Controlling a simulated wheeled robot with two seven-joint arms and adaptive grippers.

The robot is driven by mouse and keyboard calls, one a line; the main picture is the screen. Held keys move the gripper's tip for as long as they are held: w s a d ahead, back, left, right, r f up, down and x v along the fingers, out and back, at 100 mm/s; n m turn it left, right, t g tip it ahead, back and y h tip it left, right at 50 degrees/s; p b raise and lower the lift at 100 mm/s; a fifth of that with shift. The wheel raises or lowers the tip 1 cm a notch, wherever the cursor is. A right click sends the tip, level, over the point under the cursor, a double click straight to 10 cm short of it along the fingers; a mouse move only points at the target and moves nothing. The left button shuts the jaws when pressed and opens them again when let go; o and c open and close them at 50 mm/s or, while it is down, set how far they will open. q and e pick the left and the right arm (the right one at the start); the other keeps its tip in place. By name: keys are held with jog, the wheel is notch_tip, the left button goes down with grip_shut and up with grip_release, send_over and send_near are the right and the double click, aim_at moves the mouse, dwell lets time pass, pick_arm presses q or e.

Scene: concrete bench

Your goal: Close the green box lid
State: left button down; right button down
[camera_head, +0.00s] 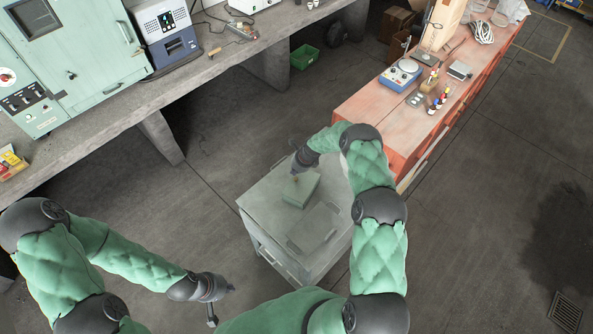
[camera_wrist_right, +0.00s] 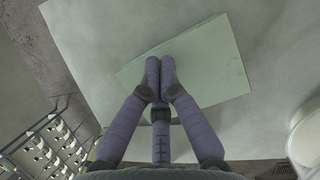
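The small green box (camera_head: 301,190) sits on top of a grey cabinet. Its lid looks flat and down over it; I cannot tell whether a thin gap remains. In the right wrist view its pale green top (camera_wrist_right: 212,65) lies under my fingers. My right gripper (camera_head: 296,176) is over the box's far left part. Its purple fingers (camera_wrist_right: 160,68) are together with nothing visible between them, at or just above the lid; contact is unclear. My left gripper (camera_head: 212,314) hangs low, left of the cabinet, away from the box; its fingers are too small to read.
The grey cabinet top (camera_head: 262,205) is bare around the box. A red-orange bench (camera_head: 375,108) with a blue-and-white device (camera_head: 400,75) stands behind right. A concrete bench (camera_head: 190,85) runs along the back left. A wire rack (camera_wrist_right: 55,145) shows at the wrist view's lower left.

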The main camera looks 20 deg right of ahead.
aim_at(300, 181)
jog(key=shift+w+a+f+g, duration=0.2)
jog(key=shift+f+g, duration=0.1)
jog(key=shift+f, duration=0.1)
jog(key=shift+w+a+f+b, duration=0.1)
jog(key=shift+w+f+b, duration=0.1)
jog(key=shift+f+b, duration=0.3)
jog(key=shift+w, duration=0.1)
dwell(0.3)
jog(key=v, duration=1.1)
jog(key=shift+a+r, duration=0.2)
jog(key=shift+r, duration=0.25)
